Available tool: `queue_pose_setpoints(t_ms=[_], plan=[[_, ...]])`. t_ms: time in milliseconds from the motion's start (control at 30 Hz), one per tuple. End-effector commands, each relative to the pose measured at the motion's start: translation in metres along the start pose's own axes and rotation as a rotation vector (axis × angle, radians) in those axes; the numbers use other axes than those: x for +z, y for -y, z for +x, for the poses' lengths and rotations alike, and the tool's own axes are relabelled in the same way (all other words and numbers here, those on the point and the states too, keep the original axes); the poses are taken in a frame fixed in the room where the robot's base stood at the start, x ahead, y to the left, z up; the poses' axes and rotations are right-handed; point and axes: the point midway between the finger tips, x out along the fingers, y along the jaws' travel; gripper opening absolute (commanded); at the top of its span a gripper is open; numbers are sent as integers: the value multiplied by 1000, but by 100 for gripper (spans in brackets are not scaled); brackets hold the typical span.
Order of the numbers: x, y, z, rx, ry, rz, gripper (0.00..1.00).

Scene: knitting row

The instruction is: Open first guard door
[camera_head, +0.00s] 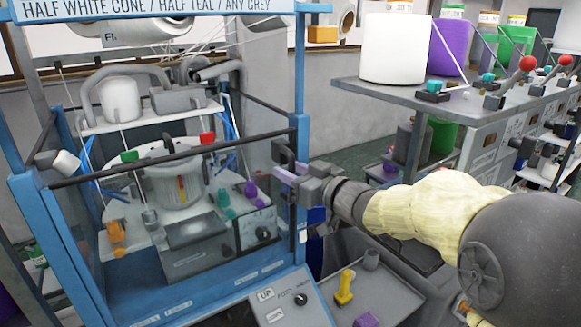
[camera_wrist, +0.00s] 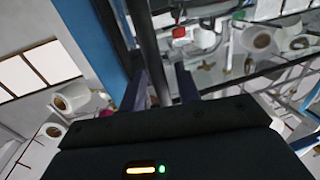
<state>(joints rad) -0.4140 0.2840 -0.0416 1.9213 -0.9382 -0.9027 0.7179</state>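The guard door is a clear panel with a dark top rail (camera_head: 190,157) in a blue machine frame (camera_head: 301,150). It stands across the front of the knitting machine and looks closed. A dark handle (camera_head: 282,152) is at its right end, by the blue post. My gripper (camera_head: 284,172) reaches the handle from the right. In the wrist view, my gripper's two fingers (camera_wrist: 162,88) are apart, with a dark upright bar (camera_wrist: 148,45), seemingly the handle, between them. A gap shows at the bar's right side. Contact on its left side is unclear.
Behind the panel are a white drum (camera_head: 180,183) and several coloured parts. A control box with an UP label (camera_head: 283,300) stands below right. A grey tray (camera_head: 385,290) holds a yellow part. A shelf (camera_head: 420,98) with large yarn cones is at the right.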

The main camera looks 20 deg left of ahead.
Motion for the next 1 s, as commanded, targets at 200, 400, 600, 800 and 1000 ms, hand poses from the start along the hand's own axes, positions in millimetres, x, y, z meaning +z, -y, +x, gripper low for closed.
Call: queue_pose_setpoints(t_ms=[200,400,600,800,1000], plan=[[0,0,2,0,-1,0,33],[0,0,2,0,-1,0,9],[0,1,2,-1,-1,0,0],[0,2,2,-1,-1,0,0],[0,8,2,1,-3,0,0]])
